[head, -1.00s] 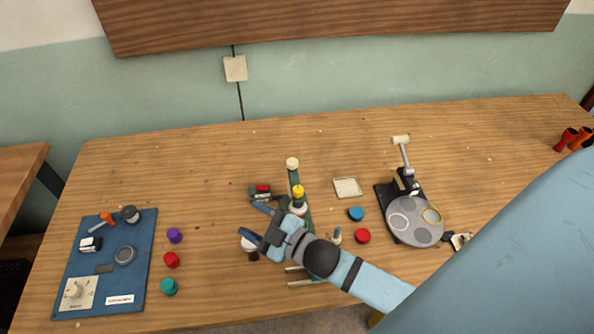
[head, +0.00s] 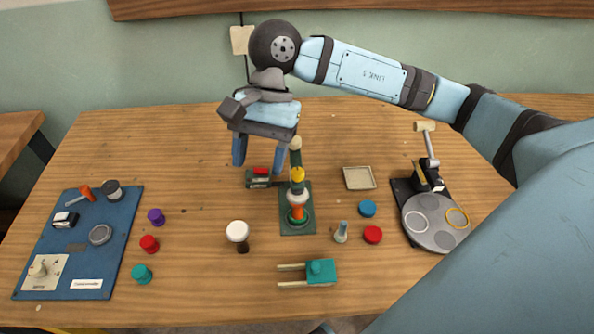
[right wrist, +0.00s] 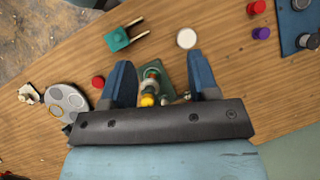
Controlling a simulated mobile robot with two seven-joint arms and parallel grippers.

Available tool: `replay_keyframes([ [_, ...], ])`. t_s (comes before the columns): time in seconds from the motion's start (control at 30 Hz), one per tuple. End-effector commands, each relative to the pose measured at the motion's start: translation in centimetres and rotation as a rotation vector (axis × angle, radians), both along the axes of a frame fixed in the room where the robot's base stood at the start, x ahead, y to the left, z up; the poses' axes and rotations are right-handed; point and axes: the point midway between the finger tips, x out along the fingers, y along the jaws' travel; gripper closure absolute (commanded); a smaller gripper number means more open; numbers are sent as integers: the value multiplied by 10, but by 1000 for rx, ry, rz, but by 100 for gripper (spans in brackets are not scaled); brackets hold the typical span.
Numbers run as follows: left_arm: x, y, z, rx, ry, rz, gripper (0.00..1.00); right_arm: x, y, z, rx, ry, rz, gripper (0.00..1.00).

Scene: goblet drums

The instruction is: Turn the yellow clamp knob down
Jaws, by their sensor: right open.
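The yellow clamp knob (head: 297,174) sits high on a green stand (head: 298,228), beside its dark green post. Below it an orange goblet-shaped piece with a pale upper part (head: 297,204) stands on the stand's base. My right gripper (head: 259,172) is raised, pointing down, to the left of the knob and apart from it. Its two blue fingers are wide open and empty. In the right wrist view the knob (right wrist: 148,100) shows between the fingers, near the palm edge, which partly covers the stand. My left gripper is in neither view.
A white-topped drum (head: 237,231), a teal fork-like tool (head: 320,271) and a small dark box with a red top (head: 259,178) surround the stand. A blue board (head: 78,248) lies left; a black device with a grey disc (head: 434,222) stands right.

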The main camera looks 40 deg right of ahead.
Motion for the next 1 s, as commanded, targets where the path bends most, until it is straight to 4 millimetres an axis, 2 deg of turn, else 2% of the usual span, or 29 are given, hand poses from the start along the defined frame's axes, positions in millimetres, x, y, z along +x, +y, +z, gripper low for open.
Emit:
replay_keyframes([
  [0.03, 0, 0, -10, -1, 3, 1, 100, 9, -20, -2, -96, -80, 31, 45],
  [0.1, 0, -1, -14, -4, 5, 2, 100, 18, -43, 1, -214, -160, 66, 45],
  [0.2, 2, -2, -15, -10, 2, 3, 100, 27, -69, 9, -341, -233, 98, 45],
  [0.3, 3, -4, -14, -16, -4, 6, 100, 31, -84, 15, -416, -270, 112, 45],
  [0.43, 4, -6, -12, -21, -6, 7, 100, 33, -90, 12, -451, -283, 119, 45],
  [0.57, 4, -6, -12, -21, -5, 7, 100, 32, -91, -4, -451, -280, 120, 45],
  [1.0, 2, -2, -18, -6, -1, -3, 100, 29, -93, -94, -448, -280, 119, 45],
])
